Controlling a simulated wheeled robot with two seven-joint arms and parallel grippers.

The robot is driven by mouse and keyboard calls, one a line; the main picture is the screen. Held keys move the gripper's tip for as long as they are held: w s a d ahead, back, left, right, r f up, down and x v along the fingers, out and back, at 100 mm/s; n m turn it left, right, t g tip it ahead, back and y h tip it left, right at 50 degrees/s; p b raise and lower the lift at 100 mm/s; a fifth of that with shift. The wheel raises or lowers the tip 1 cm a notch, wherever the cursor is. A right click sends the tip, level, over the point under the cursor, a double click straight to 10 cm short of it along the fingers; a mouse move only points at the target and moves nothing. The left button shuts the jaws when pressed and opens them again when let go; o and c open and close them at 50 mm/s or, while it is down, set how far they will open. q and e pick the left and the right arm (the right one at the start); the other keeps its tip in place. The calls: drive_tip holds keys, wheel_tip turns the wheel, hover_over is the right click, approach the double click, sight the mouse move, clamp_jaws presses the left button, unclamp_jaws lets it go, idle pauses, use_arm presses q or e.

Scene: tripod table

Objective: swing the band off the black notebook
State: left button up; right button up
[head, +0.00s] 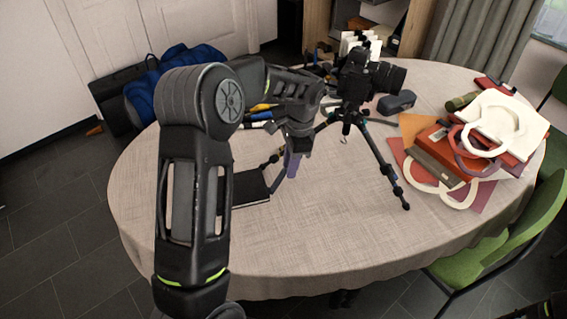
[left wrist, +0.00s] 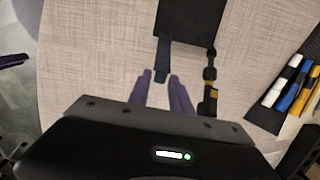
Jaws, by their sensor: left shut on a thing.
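The black notebook (head: 250,187) lies on the table, partly hidden behind my left arm in the head view. Its dark cover also shows at the top of the left wrist view (left wrist: 188,20). A dark blue-grey band (left wrist: 162,58) runs from the notebook's edge down towards my left gripper. My left gripper (head: 291,166) has purple fingers, which show in the left wrist view (left wrist: 162,82) on either side of the band's near end. It is shut on the band, beside the notebook. My right gripper is not in view.
A tripod (head: 376,158) with a black camera (head: 362,80) stands close to the gripper; one leg (left wrist: 210,75) is beside the notebook. Pens (left wrist: 290,85) lie nearby. Red and cream items (head: 470,150) are piled at the right. The front of the table (head: 320,235) is clear.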

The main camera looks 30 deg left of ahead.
use_arm(q)
drive_tip(key=shift+w+d+f+b, duration=0.15)
drive_tip(key=shift+w+d+f, duration=0.2)
drive_tip(key=shift+f, duration=0.15)
drive_tip(key=shift+w+d+f+b, duration=0.15)
drive_tip(key=shift+w+d+f, duration=0.15)
drive_tip(key=shift+f, duration=0.15)
drive_tip(key=o, duration=0.7)
drive_tip(key=shift+r, duration=0.1)
wheel_tip(320, 180, up, 8)
drive_tip(key=shift+w+d+f+b, duration=0.2)
drive_tip(key=shift+w+d+b, duration=0.1)
drive_tip(key=shift+w, duration=0.15)
